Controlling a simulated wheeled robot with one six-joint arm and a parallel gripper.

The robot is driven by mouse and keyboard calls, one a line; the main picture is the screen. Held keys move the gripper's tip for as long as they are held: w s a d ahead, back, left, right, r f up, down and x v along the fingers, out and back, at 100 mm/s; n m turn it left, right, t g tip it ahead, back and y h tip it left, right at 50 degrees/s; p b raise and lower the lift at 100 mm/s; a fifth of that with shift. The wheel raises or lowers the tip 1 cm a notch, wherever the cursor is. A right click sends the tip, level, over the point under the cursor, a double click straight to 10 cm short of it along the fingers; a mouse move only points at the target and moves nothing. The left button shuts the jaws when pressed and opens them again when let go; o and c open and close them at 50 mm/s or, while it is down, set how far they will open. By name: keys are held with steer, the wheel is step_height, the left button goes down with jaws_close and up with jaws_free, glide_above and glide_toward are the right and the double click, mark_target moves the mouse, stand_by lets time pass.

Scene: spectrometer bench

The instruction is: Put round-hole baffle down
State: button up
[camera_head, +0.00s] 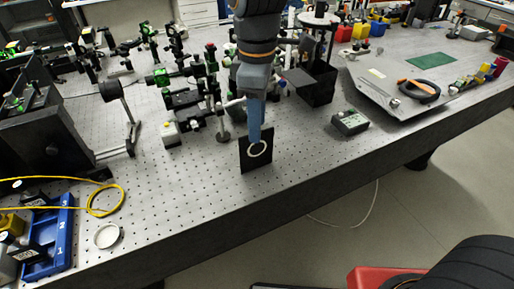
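The round-hole baffle (246,161) is a dark upright square plate with a pale ring around its hole. It is near the front edge of the perforated optical bench (185,212). My gripper (255,138) reaches down from above, and its blue end overlaps the top of the baffle. The fingertips are seen nearly edge-on, so their gap is hidden. I cannot tell whether the baffle's bottom edge touches the bench.
Optical mounts (190,105) stand behind and left of the baffle. A black box (312,86) and a small grey-green device (350,122) are to the right. A blue tray (60,240) and round white lid (107,236) lie front left. Bare bench lies left of the baffle.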

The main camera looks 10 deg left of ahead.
mark_target(257, 148)
step_height(257, 148, down, 6)
steer(key=shift+s+r+p, duration=0.15)
steer(key=shift+p, duration=0.75)
jaws_close()
